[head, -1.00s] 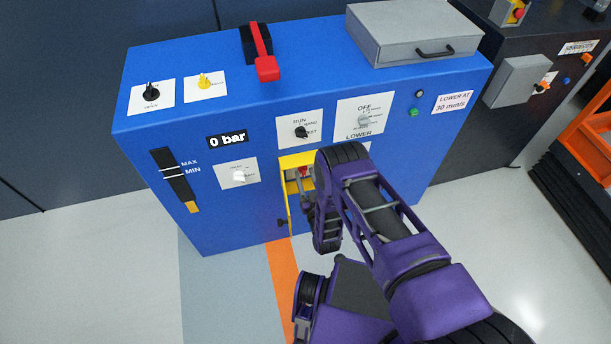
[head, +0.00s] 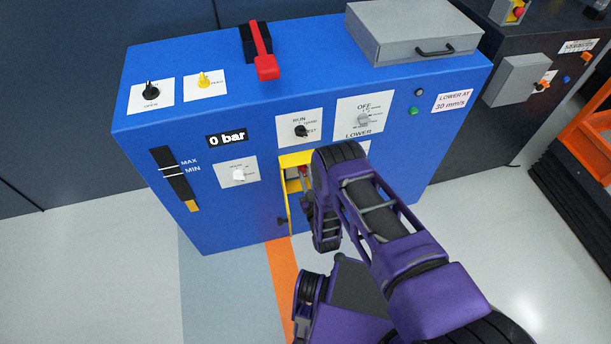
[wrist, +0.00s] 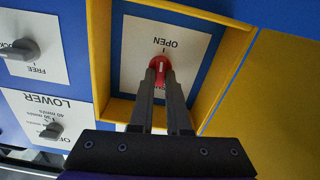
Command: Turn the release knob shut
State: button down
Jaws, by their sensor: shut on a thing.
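In the wrist view the red release knob (wrist: 160,68) sits on a white plate (wrist: 187,50) inside a yellow-framed recess. The plate's word OPEN appears upside down, and the knob's pale line points roughly toward it. My gripper (wrist: 162,82) has its two dark fingers closed around the knob. Any other marking on the plate is hidden behind the fingers. In the head view a little of the red knob (head: 303,170) shows in the yellow recess of the blue cabinet, and my arm hides most of the gripper.
The blue cabinet (head: 190,115) carries a black RUN knob (head: 301,131), a grey LOWER knob (head: 363,119) and a red lever (head: 266,66). Its display (head: 228,139) reads 0 bar. A yellow door (head: 286,212) stands open at the recess's left. Floor is clear at left.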

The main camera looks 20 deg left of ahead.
jog(key=n, duration=0.4)
jog(key=shift+a, duration=0.1)
jog(key=n, duration=0.5)
jog(key=shift+s+f, duration=0.1)
jog(key=n, duration=0.4)
jog(key=shift+n, duration=0.3)
jog(key=n, duration=0.4)
jog(key=shift+f, duration=0.1)
jog(key=n, duration=0.8)
jog(key=shift+f+n, duration=0.1)
jog(key=shift+n, duration=0.2)
jog(key=n, duration=0.4)
jog(key=shift+n, duration=2.1)
